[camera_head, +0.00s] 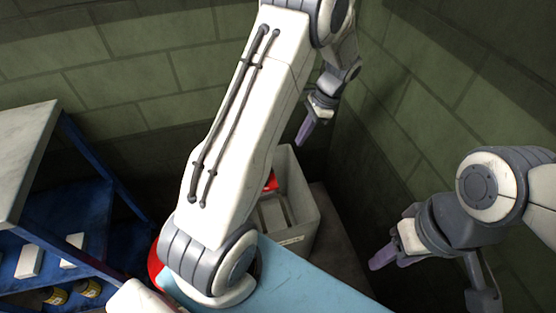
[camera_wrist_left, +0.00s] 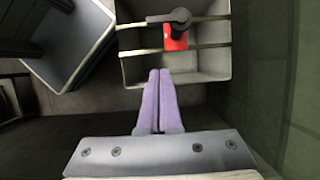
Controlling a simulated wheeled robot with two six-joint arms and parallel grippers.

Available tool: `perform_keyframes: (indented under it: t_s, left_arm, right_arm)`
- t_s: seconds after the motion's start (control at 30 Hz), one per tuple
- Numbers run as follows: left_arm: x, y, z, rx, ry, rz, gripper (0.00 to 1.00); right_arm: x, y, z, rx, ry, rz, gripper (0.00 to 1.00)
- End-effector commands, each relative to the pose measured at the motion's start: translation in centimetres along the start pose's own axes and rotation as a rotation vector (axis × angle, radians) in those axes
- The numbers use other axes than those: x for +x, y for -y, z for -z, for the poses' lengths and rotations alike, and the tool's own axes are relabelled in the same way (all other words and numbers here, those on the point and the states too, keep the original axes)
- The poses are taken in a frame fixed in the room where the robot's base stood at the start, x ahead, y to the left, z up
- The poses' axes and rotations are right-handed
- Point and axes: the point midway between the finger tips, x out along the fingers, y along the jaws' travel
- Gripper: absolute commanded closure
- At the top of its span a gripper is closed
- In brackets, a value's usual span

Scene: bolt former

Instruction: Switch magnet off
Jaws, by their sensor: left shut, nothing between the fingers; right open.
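A red block (camera_wrist_left: 175,40) with a dark grey rounded bar or lever (camera_wrist_left: 181,17) across it is in a light grey bin (camera_wrist_left: 241,40) in the left wrist view. A small red part (camera_head: 271,181) also shows in the bin (camera_head: 304,208) in the head view, mostly hidden by my arm. I cannot tell for sure whether this is the magnet or its switch. My left gripper (camera_head: 303,133) is shut and empty, above and beyond the bin. Its purple fingers (camera_wrist_left: 159,82) point towards the bin's near wall, apart from the red block. My right gripper (camera_head: 385,257) is open, right of the bin.
A blue rack (camera_head: 90,225) with white boxes and yellow-banded items stands at the left. A light blue surface (camera_head: 315,285) is at the bottom. Green block walls close in behind and on the right.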

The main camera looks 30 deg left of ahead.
Motion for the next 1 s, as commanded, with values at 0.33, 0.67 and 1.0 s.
perform_keyframes:
  t_s: [0.33, 0.67, 1.0]
  left_arm:
    - [5.2, -0.1, 0.0, 0.000, 0.004, -0.005, 1.00]
    - [10.6, 0.0, -1.4, -0.004, 0.000, -0.001, 1.00]
    - [11.5, -0.1, -3.7, 0.000, 0.000, -0.001, 1.00]
  right_arm:
    - [1.1, -0.1, -0.1, 0.000, 0.000, 0.000, 0.53]
    - [2.0, -0.1, -0.1, 0.000, 0.000, 0.000, 0.53]
    - [2.2, -0.2, -0.1, 0.000, 0.000, 0.000, 0.53]
